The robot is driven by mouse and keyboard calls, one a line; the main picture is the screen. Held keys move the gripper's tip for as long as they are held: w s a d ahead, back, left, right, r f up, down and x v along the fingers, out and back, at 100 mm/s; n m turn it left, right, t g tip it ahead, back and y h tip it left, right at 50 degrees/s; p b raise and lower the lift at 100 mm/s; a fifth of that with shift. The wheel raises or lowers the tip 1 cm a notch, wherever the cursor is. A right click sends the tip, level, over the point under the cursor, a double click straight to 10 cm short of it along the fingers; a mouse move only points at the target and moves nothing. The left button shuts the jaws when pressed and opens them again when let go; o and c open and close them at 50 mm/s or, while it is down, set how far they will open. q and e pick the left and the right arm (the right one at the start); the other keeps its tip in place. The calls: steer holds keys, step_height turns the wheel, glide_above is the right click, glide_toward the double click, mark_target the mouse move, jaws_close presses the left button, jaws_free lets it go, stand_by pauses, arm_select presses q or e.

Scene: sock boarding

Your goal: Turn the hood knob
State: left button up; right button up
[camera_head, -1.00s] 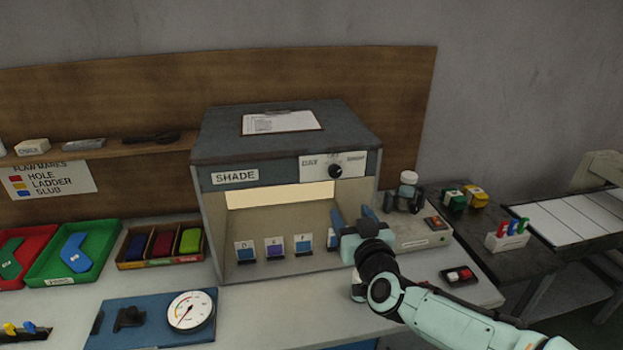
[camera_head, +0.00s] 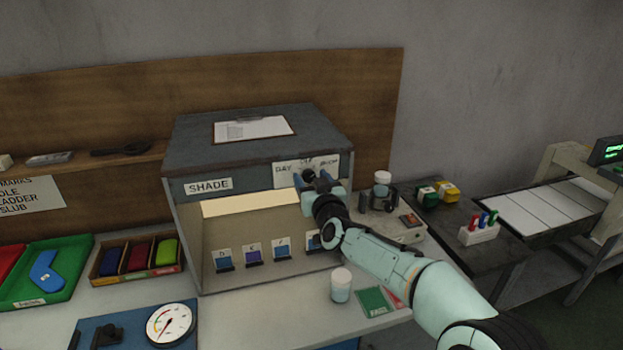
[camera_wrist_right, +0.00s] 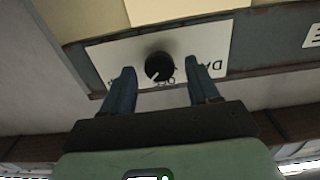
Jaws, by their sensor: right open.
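The shade hood (camera_head: 262,150) is a grey box with a lit opening at the back of the bench. Its black round knob (camera_wrist_right: 159,66) sits on a white label plate (camera_head: 290,171) at the upper right of the hood's front, and a white pointer line shows on it. My right gripper (camera_head: 318,178) is in front of the plate. In the right wrist view the blue fingers of the right gripper (camera_wrist_right: 160,82) are open, one on each side of the knob, with gaps to it. In the head view the gripper mostly hides the knob. My left gripper is not in view.
Sample cards (camera_head: 253,256) stand inside the hood. A white-capped jar (camera_head: 341,284) and a green card (camera_head: 374,302) are on the bench below my right arm. Another jar (camera_head: 382,184) stands right of the hood. A dial gauge (camera_head: 170,324) lies at the front left.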

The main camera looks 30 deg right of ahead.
steer(key=shift+w, duration=0.1)
steer(key=c, duration=1)
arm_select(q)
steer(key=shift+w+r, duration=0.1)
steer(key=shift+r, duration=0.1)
arm_select(e)
steer(key=shift+n, duration=0.3)
steer(key=shift+r+n+p, duration=0.1)
steer(key=shift+n+p, duration=0.6)
steer(key=shift+n, duration=0.2)
steer(key=n+p, duration=0.1)
steer(key=n, duration=0.1)
steer(key=shift+a+n, duration=0.1)
steer(key=shift+n, duration=0.2)
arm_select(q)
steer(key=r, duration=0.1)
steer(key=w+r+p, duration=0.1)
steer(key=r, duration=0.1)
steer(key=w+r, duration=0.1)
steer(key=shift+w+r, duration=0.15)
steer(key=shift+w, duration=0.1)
arm_select(e)
steer(key=n, duration=0.4)
steer(key=shift+n, duration=0.4)
